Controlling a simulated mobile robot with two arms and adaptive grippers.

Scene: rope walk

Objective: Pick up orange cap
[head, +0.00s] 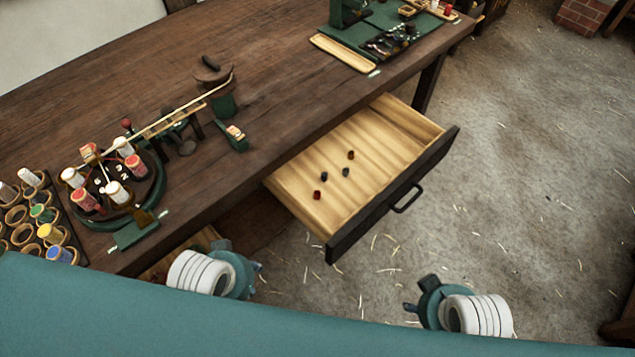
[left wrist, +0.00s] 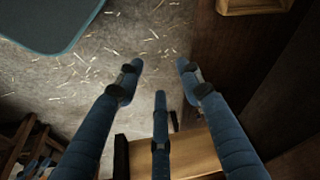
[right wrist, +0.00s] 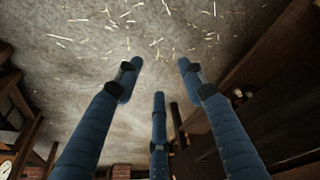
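Several small caps lie in the open wooden drawer (head: 385,140). The one toward the back right looks orange-brown, and I take it for the orange cap (head: 351,155). A red cap (head: 317,194) lies at the front left, and two dark bluish caps (head: 323,176) (head: 346,172) lie between. My left gripper (head: 256,274) is below and left of the drawer, apart from it; its fingers are spread and empty in the left wrist view (left wrist: 160,80). My right gripper (head: 412,300) is beyond the drawer front; its fingers are spread and empty in the right wrist view (right wrist: 160,80).
The drawer front has a dark handle (head: 406,199). The wooden bench (head: 290,60) carries a round spool carousel (head: 115,190), a rack of coloured spools (head: 35,225), a rope device (head: 220,95) and a green tool board (head: 390,30). Open straw-strewn floor (head: 530,190) lies to the right.

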